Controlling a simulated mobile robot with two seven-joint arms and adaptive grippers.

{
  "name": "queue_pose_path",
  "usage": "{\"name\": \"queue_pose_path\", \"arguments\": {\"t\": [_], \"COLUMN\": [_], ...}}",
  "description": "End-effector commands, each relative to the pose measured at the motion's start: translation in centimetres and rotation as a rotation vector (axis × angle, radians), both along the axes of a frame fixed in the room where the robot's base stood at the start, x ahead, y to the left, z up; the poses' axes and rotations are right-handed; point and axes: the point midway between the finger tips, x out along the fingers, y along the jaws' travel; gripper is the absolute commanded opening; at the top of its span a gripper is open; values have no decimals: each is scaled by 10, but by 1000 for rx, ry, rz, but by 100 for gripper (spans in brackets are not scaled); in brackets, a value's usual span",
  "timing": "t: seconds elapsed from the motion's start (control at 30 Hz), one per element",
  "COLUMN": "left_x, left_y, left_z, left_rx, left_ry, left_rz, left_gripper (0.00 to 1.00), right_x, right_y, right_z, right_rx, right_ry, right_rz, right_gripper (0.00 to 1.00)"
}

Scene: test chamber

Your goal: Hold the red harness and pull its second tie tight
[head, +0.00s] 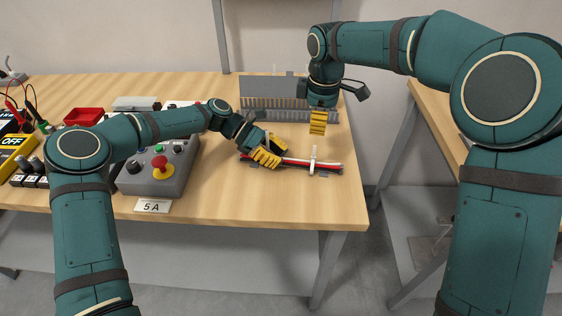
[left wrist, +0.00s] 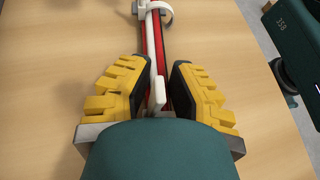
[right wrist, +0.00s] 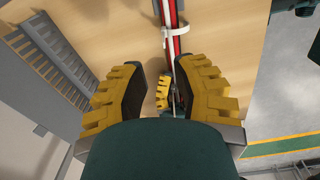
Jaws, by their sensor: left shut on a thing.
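The red harness (head: 298,163), a red bundle with a white strand, lies along the front right of the bench. My left gripper (head: 264,152) is shut on its left part; the left wrist view shows the harness (left wrist: 150,40) running between the fingers. One white tie (left wrist: 158,95) stands up between those fingers. A second white tie (head: 312,160) is around the harness further right, its tail sticking up; it also shows in the right wrist view (right wrist: 181,33). My right gripper (head: 318,122) is above and behind this tie, apart from it, fingers spread and empty in its wrist view.
A grey slotted rack (head: 270,107) stands behind the harness, close to my right gripper. A grey control box (head: 157,172) with a red button is left of my left gripper. A red tray (head: 84,116) is further left. The bench's right edge lies just beyond the harness.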

Motion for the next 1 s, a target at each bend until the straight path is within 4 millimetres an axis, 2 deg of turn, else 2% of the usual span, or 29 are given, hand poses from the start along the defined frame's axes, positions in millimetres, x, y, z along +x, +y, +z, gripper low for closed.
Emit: {"name": "queue_pose_path", "arguments": {"t": [0.1,0.23,0.7,1.0], "left_x": [0,0,0,-1], "left_y": [1,1,1,1], "left_z": [-4,-4,-5,-5], "left_rx": [5,6,6,6], "left_ry": [2,2,3,3], "left_rz": [1,1,0,0], "left_gripper": [0,0,0,0], "right_x": [-3,-3,-3,-3], "right_y": [2,2,2,2], "right_z": [2,-5,-64,-82], "right_rx": [-13,-15,-14,-14], "right_ry": [19,23,24,21], "right_rz": [23,27,24,25], "right_gripper": [28,28,28,28]}}
